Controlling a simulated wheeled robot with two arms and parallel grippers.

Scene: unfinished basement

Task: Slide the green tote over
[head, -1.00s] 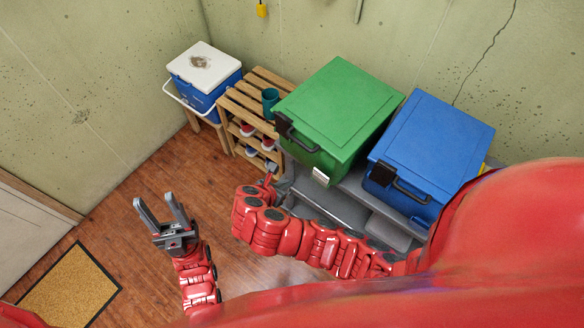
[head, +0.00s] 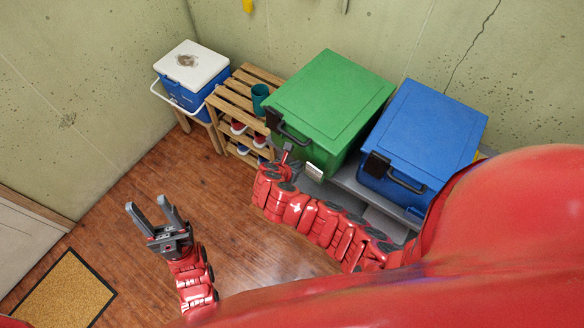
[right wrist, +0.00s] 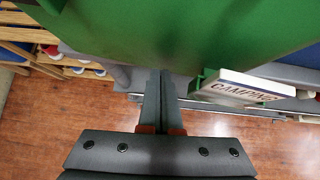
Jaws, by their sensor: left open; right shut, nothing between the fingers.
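The green tote (head: 330,95) with a black handle stands on a grey shelf, left of the blue tote (head: 425,135). In the right wrist view the green tote (right wrist: 190,35) fills the top, with a white label reading CAMPING (right wrist: 245,87). My right gripper (head: 287,150) is shut and empty at the green tote's near side, below its handle. In the right wrist view its closed fingertips (right wrist: 160,75) meet the tote's lower edge; I cannot tell whether they touch. My left gripper (head: 152,212) is open and empty over the floor at the left.
A wooden slatted rack (head: 232,100) with a teal cup (head: 260,97) and shoes stands left of the green tote. A blue cooler with a white lid (head: 190,75) is further left. A doormat (head: 65,290) lies on the otherwise open floor.

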